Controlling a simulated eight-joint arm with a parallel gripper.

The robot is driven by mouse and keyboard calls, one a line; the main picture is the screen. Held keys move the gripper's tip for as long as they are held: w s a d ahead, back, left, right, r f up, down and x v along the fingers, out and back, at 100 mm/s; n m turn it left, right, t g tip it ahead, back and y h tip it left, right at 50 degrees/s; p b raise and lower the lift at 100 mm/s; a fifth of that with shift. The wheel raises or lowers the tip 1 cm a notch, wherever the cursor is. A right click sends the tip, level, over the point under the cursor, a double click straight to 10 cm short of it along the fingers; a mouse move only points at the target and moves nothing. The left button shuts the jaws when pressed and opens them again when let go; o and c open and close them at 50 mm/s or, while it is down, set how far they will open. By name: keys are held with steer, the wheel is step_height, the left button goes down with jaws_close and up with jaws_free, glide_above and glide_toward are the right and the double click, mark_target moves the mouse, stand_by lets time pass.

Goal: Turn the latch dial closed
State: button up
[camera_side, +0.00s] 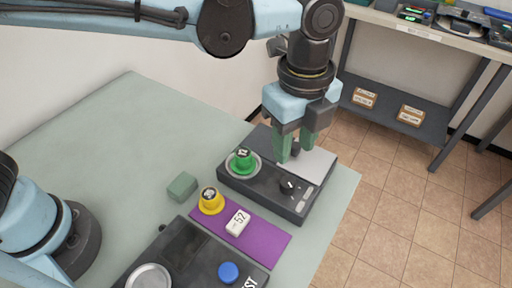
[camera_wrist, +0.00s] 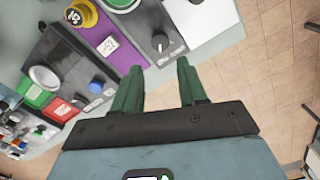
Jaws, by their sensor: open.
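A dark dial (camera_side: 288,186) with a pale pointer mark sits on the dark control box (camera_side: 254,184); it is the likely latch dial, and its label is too small to read. The dial (camera_wrist: 160,42) also shows in the wrist view, ahead of the fingertips. My gripper (camera_side: 295,154) has its two green fingers apart, above the far part of the box by a pale plate (camera_side: 316,166). In the wrist view my gripper (camera_wrist: 159,65) is open with nothing between the fingers, and the dial is not touched.
A green button (camera_side: 242,162) is on the same box. A yellow button (camera_side: 210,201) and a white numbered block (camera_side: 238,222) rest on a purple mat (camera_side: 266,239). A second box with a blue button (camera_side: 229,271) is in front. A green block (camera_side: 182,186) lies left.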

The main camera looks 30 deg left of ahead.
mark_target(288, 182)
step_height(288, 182, down, 10)
steer(key=shift+r, duration=0.15)
stand_by(0.3)
steer(key=c, duration=0.8)
steer(key=shift+o, duration=0.2)
